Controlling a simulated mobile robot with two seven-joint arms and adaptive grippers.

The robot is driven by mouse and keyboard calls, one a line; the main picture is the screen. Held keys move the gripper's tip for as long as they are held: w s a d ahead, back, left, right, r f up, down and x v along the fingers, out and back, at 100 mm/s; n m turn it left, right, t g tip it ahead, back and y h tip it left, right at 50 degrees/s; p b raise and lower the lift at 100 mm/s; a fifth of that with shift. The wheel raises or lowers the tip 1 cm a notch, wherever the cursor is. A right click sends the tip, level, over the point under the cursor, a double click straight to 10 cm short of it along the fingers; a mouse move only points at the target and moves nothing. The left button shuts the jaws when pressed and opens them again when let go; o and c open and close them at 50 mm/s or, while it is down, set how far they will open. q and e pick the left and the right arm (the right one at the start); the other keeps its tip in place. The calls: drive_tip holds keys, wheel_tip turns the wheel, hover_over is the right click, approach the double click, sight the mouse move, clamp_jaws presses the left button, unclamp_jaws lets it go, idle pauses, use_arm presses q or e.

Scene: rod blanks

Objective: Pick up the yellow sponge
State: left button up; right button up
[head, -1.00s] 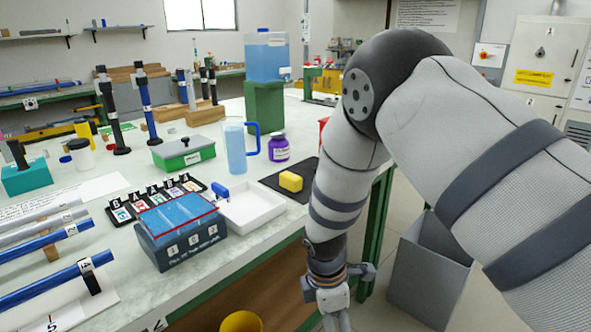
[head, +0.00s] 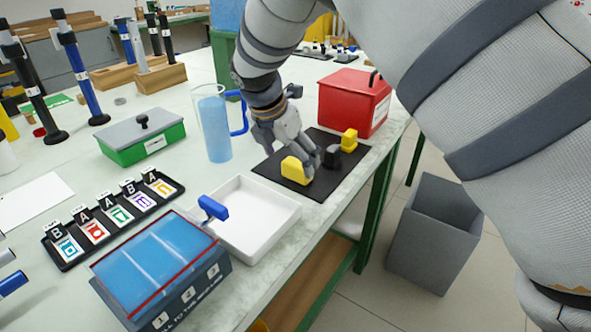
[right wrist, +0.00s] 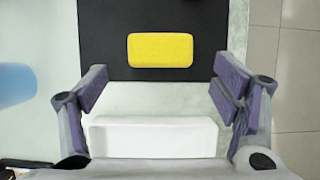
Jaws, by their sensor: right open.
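The yellow sponge (head: 294,171) lies flat on a black mat (head: 268,166) near the table's right edge. In the right wrist view the sponge (right wrist: 160,50) is a plain yellow block, wholly in sight and untouched. My right gripper (head: 292,140) is over the mat, just beyond and above the sponge in the head view, partly overlapping it. In the right wrist view my right gripper (right wrist: 161,75) is open and empty, its fingers wide apart left and right of the sponge's width. My left gripper is not in view.
A small black object (head: 331,156) and a second yellow object (head: 349,141) are on the mat. A red box (head: 352,103) stands behind. A jug of blue liquid (head: 214,128) is to the left, a white tray (head: 250,215) in front. A grey bin (head: 432,235) stands on the floor.

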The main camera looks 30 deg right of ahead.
sight(295, 165)
drive_tip(key=x, duration=0.4)
drive_tip(key=shift+w+d+f, duration=0.1)
drive_tip(key=shift+d, duration=0.2)
drive_tip(key=c, duration=1)
